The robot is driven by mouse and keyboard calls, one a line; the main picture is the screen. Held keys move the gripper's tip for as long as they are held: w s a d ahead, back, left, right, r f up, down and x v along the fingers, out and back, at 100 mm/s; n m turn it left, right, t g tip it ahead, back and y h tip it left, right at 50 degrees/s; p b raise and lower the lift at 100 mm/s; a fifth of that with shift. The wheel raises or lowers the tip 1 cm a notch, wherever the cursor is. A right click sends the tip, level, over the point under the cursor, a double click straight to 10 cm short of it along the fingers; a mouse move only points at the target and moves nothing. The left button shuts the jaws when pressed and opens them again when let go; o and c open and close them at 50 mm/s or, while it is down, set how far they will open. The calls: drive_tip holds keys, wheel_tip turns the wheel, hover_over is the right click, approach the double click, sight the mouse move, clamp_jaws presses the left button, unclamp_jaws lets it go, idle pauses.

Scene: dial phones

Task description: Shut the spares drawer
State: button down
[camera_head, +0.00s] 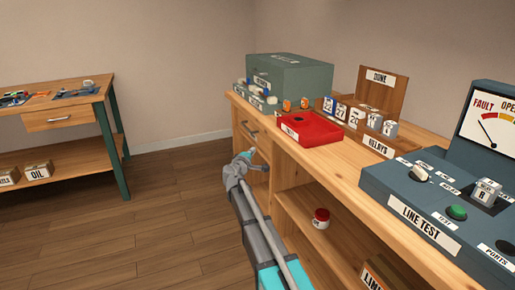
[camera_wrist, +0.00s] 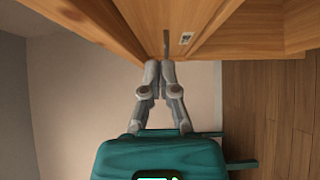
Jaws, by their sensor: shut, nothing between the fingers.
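The wooden workbench (camera_head: 345,172) has a drawer (camera_head: 251,133) with a metal handle at its left end. A second drawer front (camera_head: 259,169) shows below it, partly behind my gripper. I cannot read a "spares" label on either, nor tell how far either stands out. My gripper (camera_head: 247,155) is in front of these drawers. In the wrist view my gripper (camera_wrist: 164,64) has its fingers together and empty, close to a wooden front (camera_wrist: 140,18). A grey bar (camera_wrist: 166,42), perhaps a handle, is just beyond the fingertips. A small label (camera_wrist: 185,38) beside it is unreadable.
On the bench are a green cabinet (camera_head: 300,80), a red tray (camera_head: 322,132), a relay rack (camera_head: 385,98) and a line test console (camera_head: 440,205). A red jar (camera_head: 321,218) stands on the open shelf. Another bench (camera_head: 55,115) is at left; the floor between is clear.

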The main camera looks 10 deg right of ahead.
drive_tip(key=shift+v, duration=1.35)
drive_tip(key=s+d+f+m+g+y, duration=0.1)
drive_tip(key=s+d+f+m+g, duration=0.25)
drive_tip(key=s, duration=0.35)
drive_tip(key=s+d+f+m+g+p, duration=0.1)
drive_tip(key=s+d+f+m+g, duration=0.1)
drive_tip(key=s+f+m+g, duration=0.3)
drive_tip(key=s+d+f+m+g+y, duration=0.1)
drive_tip(key=s+d+f, duration=0.2)
drive_tip(key=s, duration=0.5)
drive_tip(key=s+a+f+m+g+y+p, duration=0.1)
drive_tip(key=s+a+f+g+y, duration=0.2)
drive_tip(key=s, duration=0.6)
drive_tip(key=s+a+f+m+g+y, duration=0.1)
drive_tip(key=s+a+f+g+y, duration=0.25)
drive_tip(key=s, duration=0.55)
wheel_tip(320, 180, up, 40)
drive_tip(key=y+p, duration=0.1)
drive_tip(key=p, duration=3.7)
drive_tip(key=shift+a+f+t, duration=0.2)
drive_tip(key=shift+a+t, duration=0.05)
drive_tip(key=shift+t, duration=0.15)
